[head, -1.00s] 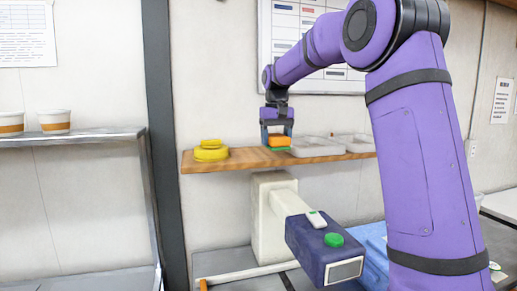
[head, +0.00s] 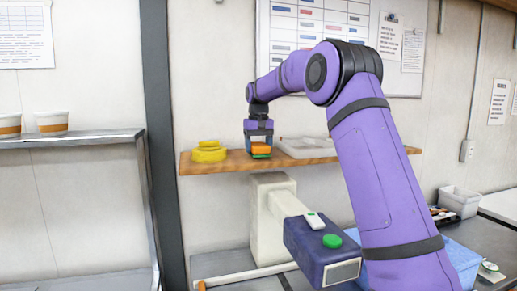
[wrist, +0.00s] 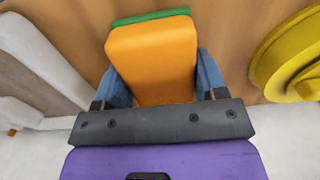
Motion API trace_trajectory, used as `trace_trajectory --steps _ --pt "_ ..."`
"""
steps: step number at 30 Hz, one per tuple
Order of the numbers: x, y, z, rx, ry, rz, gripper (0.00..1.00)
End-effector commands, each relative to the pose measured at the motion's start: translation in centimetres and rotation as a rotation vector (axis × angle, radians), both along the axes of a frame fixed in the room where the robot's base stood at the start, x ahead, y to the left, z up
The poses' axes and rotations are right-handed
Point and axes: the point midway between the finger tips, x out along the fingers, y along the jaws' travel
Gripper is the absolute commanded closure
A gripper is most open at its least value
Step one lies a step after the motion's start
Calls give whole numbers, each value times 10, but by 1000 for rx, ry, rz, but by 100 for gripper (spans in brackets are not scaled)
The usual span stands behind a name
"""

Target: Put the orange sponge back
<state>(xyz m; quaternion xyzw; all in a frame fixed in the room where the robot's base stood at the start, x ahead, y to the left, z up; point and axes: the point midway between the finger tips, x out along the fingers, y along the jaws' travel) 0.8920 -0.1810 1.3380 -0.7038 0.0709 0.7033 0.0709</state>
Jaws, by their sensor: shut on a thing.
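The orange sponge (head: 261,149) has a green layer on its underside. It is at the wooden shelf (head: 225,164), between the yellow stacked round thing (head: 208,153) and the clear trays (head: 305,146). My gripper (head: 259,146) points down and is shut on the sponge. In the wrist view the orange sponge (wrist: 153,60) sits between the two blue fingers, with its green layer (wrist: 150,17) at the far edge. I cannot tell whether the sponge touches the shelf.
A white machine with a dark blue head (head: 322,250) stands below the shelf. A metal rack with paper cups (head: 51,122) is at the left. A blue bin (head: 460,262) and a grey bin (head: 458,200) are at the lower right.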

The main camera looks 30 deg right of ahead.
Motion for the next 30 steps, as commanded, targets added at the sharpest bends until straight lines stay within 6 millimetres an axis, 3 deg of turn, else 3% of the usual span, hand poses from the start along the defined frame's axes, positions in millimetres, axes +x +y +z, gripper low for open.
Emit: trace_trajectory --steps 12,13,16,25,30 --pt "0 0 -8 0 0 1 61" --pt "0 0 -8 0 0 1 33" --pt "0 0 -8 0 0 1 10" --pt "0 0 -6 0 0 1 9" --pt "1 0 8 -1 -3 1 9"
